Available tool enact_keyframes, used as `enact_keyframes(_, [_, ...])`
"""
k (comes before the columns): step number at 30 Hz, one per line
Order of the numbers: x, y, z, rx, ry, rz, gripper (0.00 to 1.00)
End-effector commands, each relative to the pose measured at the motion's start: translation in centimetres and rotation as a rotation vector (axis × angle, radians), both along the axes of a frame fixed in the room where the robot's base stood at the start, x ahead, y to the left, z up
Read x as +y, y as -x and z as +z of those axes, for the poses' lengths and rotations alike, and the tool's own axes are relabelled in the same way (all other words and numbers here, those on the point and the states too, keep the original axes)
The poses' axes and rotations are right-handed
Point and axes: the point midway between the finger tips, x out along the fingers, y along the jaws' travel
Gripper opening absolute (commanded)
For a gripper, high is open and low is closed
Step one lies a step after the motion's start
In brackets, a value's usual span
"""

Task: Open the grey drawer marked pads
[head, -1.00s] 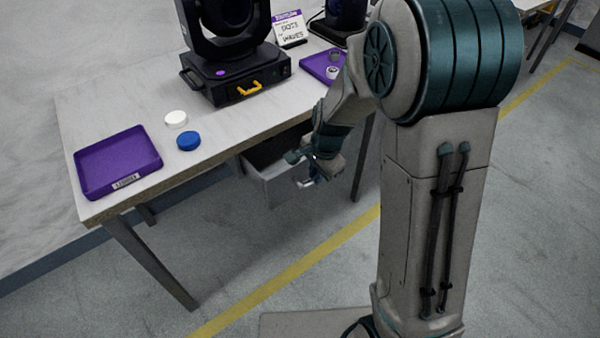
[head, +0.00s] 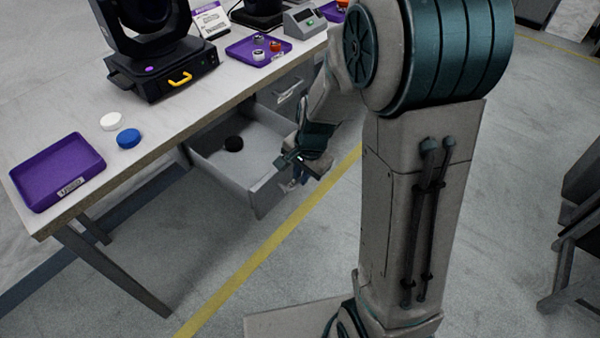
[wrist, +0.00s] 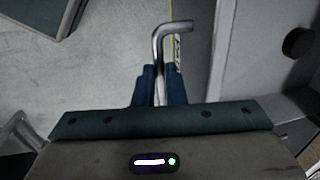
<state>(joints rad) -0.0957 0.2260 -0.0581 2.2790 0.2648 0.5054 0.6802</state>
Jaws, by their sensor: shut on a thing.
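The grey drawer (head: 268,196) stands pulled well out from under the table, with a black round thing (head: 233,144) inside. In the wrist view the drawer's front (wrist: 196,55) runs down beside its bent metal handle (wrist: 172,27). My gripper (wrist: 161,70) is shut on this handle, its blue fingers on either side of the bar. In the head view my gripper (head: 293,182) is at the outer face of the drawer's front. A label sits by the handle, but I cannot read it; the fingers hide part of the handle.
The table (head: 165,110) carries a purple tray (head: 95,167), white and blue discs, a stage light (head: 160,65) and another purple tray with small things. A closed drawer front (head: 284,84) is farther right. Floor in front of the drawer is clear.

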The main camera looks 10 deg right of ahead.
Motion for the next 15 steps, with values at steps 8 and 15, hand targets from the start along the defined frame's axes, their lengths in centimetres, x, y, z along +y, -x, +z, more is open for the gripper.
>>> enact_keyframes(8, [-0.13, -0.03, 0.07, 0.000, 0.000, -0.002, 0.19])
enact_keyframes(15, [-0.10, -0.02, 0.04, 0.000, 0.000, -0.002, 0.20])
